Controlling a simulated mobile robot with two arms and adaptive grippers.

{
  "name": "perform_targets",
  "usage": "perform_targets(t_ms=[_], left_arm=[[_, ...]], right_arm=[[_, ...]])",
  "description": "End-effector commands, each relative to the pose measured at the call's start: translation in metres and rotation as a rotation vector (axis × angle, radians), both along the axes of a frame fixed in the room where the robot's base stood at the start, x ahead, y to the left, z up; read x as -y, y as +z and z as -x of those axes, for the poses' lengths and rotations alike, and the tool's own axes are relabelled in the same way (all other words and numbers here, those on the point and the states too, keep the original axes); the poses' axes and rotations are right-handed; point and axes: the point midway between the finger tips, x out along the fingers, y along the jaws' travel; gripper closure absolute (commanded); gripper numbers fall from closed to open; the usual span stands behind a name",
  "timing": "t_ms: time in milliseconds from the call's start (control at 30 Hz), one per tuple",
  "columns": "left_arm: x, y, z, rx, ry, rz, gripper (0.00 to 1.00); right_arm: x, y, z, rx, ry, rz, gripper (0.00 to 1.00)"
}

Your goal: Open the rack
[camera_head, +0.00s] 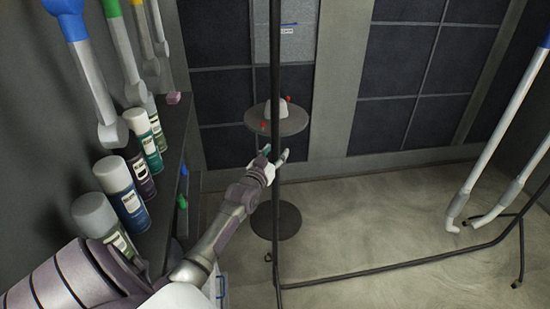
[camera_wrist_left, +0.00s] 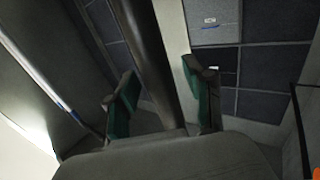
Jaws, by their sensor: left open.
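The rack shows as a thin black metal frame in the head view, with an upright pole (camera_head: 276,80) and a low bar (camera_head: 400,258) running right along the floor. My left gripper (camera_head: 274,155) is at the upright pole, about level with the small round table behind it. In the left wrist view the dark pole (camera_wrist_left: 150,55) runs between the two green-padded fingers of my left gripper (camera_wrist_left: 163,90). The fingers are open and apart, with gaps beside the pole. Whether either finger touches it I cannot tell. My right gripper is not in view.
Spray cans (camera_head: 124,190) stand on a shelf at the left, with brushes hanging above. A round table (camera_head: 276,122) holding a white item stands behind the pole. White tubes (camera_head: 500,130) lean at the right. The floor (camera_head: 350,205) between is mostly clear.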

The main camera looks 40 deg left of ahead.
Motion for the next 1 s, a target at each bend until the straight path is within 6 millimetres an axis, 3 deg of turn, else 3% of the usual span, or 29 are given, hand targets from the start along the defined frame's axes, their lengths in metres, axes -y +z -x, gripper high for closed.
perform_targets(t_ms=[200,533,867,1000], left_arm=[[0.0000,0.0002,-0.0002,-0.001,0.000,0.000,0.47],[0.0002,0.0000,-0.0001,-0.001,0.000,0.000,1.00],[0.0006,-0.0006,-0.0010,-0.001,0.000,0.000,1.00],[0.0038,-0.0016,-0.0099,0.001,-0.001,0.003,1.00]], right_arm=[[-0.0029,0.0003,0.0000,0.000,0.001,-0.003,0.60],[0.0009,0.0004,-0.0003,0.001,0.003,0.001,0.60],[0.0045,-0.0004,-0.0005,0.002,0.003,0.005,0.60],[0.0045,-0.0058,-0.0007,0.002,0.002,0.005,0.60]])
